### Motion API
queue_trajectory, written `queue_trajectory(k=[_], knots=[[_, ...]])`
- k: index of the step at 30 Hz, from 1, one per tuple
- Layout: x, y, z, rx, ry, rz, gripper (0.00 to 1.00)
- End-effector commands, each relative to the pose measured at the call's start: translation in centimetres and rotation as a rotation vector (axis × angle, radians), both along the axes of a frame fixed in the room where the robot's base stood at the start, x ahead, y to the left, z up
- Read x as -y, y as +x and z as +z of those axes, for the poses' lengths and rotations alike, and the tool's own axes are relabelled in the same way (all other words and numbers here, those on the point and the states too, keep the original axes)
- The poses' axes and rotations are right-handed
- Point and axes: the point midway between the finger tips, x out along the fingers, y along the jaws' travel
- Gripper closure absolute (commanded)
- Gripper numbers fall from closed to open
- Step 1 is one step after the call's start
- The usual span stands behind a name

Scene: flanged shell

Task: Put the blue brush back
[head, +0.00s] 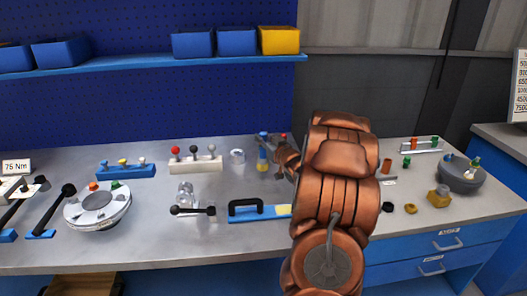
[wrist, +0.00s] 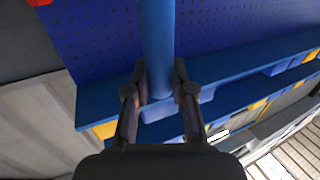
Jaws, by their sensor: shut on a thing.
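The blue brush shows in the wrist view as a smooth blue rod (wrist: 158,40) running up out of the picture. My gripper (wrist: 160,80) is shut on it, one dark finger on each side. In the head view my gripper (head: 278,152) is at the back of the workbench, partly behind my copper-coloured arm. A small blue and yellow upright thing (head: 263,153) shows just left of it; I cannot tell whether it is part of the brush. The brush's bristle end is not clear in either view.
On the grey bench (head: 225,190), a white rack with coloured knobs (head: 195,165), a metal ring (head: 237,156) and a blue plate with a black handle (head: 260,210) lie left of my arm. A grey bowl (head: 461,178) stands at right. A blue shelf (head: 150,64) with bins hangs above.

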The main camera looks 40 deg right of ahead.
Motion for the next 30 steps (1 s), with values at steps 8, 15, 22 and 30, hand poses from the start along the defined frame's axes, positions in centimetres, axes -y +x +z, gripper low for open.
queue_trajectory(k=[8, 15, 22, 30], knots=[[0.0, 0.0, -1.5, 0.002, -0.001, 0.0, 1.0], [0.0, 0.0, -4.1, 0.0, 0.0, 0.001, 1.0], [0.0, 0.0, -4.2, 0.002, -0.003, 0.0, 1.0], [0.0, 0.0, -4.5, 0.002, -0.003, 0.0, 0.68]])
